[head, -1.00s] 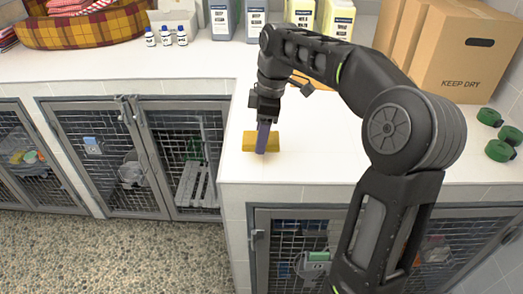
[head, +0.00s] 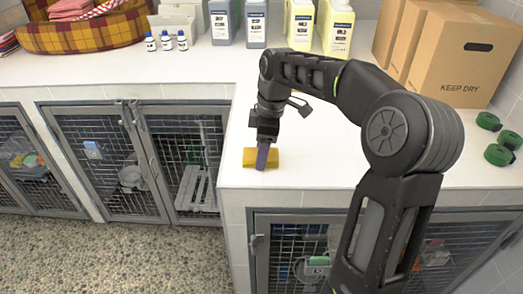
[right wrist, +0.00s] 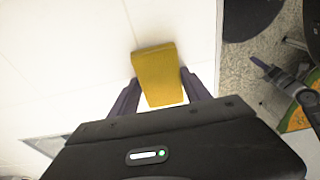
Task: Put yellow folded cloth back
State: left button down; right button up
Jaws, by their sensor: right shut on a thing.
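The yellow folded cloth (head: 273,158) is a small mustard block at the left end of the near counter section, close to its front edge. My right gripper (head: 262,160) points down and is shut on it, with cloth showing on both sides of the finger. In the right wrist view the cloth (right wrist: 157,72) sits between the two purple fingers, over the white counter. I cannot tell whether it touches the counter. My left gripper is outside the head view; a dark part with a purple tip, likely my left gripper (right wrist: 262,66), shows in the right wrist view, its jaws unclear.
Cardboard boxes (head: 463,60) and green rolls (head: 497,156) stand to the right. Several large bottles (head: 299,22), small white bottles (head: 166,41) and a plaid pet bed (head: 85,34) line the back. Mesh-door kennels (head: 105,165) are below. The counter (head: 330,145) around the cloth is clear.

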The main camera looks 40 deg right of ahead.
jog(key=o, duration=1.3)
jog(key=shift+r, duration=0.1)
jog(key=r, duration=0.6)
jog(key=shift+s+d, duration=0.25)
jog(key=shift+d, duration=0.1)
jog(key=r+p, duration=0.3)
jog(key=r, duration=0.1)
jog(key=r+p, duration=0.2)
jog(key=shift+s+d+p, duration=0.3)
jog(key=shift+d, duration=0.05)
